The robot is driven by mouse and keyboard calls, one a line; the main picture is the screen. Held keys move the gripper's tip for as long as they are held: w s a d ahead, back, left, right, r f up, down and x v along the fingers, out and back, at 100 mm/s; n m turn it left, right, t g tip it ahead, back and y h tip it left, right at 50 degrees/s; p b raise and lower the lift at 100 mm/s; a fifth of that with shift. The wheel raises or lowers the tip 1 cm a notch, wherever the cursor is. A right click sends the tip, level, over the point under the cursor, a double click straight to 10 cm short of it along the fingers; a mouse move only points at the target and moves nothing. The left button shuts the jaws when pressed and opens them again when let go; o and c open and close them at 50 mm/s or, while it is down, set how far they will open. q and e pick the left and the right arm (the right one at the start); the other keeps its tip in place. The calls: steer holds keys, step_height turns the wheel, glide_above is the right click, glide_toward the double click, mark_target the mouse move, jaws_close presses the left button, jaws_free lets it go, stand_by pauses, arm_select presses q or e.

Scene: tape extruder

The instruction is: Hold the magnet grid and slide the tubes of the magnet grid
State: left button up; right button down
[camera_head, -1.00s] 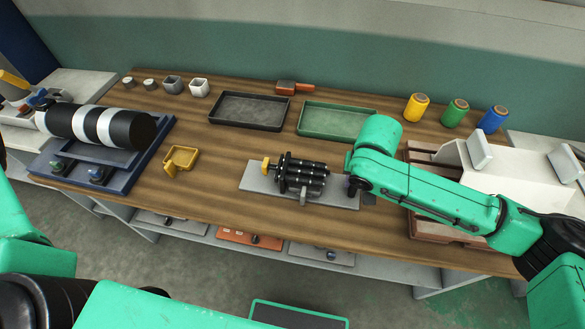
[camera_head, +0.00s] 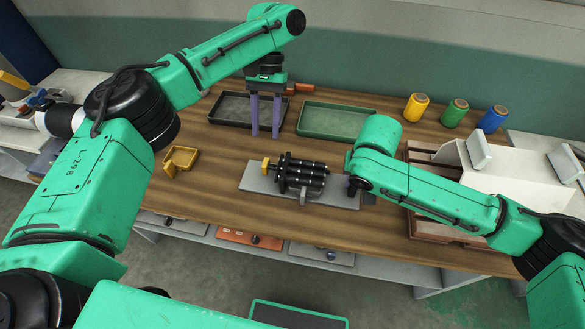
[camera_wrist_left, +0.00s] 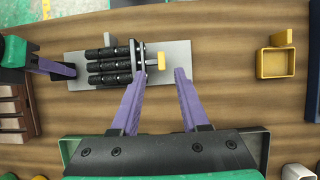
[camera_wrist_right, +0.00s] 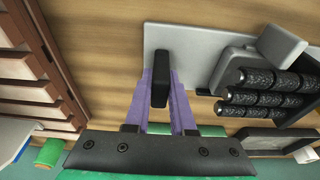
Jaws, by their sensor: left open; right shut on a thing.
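The magnet grid (camera_head: 300,172) is a set of black tubes in a dark frame on a light grey base plate (camera_head: 262,184), with a yellow knob (camera_head: 265,165) at its left end. It lies near the table's middle. My left gripper (camera_head: 266,134) is open and empty, pointing down above the table behind the grid. In the left wrist view, the tubes (camera_wrist_left: 108,68) and yellow knob (camera_wrist_left: 162,60) lie beyond its fingertips. My right gripper (camera_wrist_right: 160,80) is shut on a black upright block (camera_wrist_right: 161,68) at the plate's right end. The right forearm mostly hides that grip in the head view.
A black tray (camera_head: 230,107) and a green tray (camera_head: 335,121) lie behind the grid. A yellow bin (camera_head: 181,158) is to its left. Yellow (camera_head: 416,107), green (camera_head: 455,112) and blue (camera_head: 493,119) spools stand back right. A white machine (camera_head: 515,170) stands at right.

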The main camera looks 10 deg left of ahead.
mark_target(263, 166)
arm_select(q)
steer(key=x, duration=0.9)
steer(key=shift+s+a, duration=0.1)
steer(key=shift+s, duration=0.1)
jaws_close()
steer(key=shift+a, duration=0.15)
stand_by(1.1)
steer(key=shift+a, duration=4.35)
steer(key=shift+o, duration=0.6)
jaws_free()
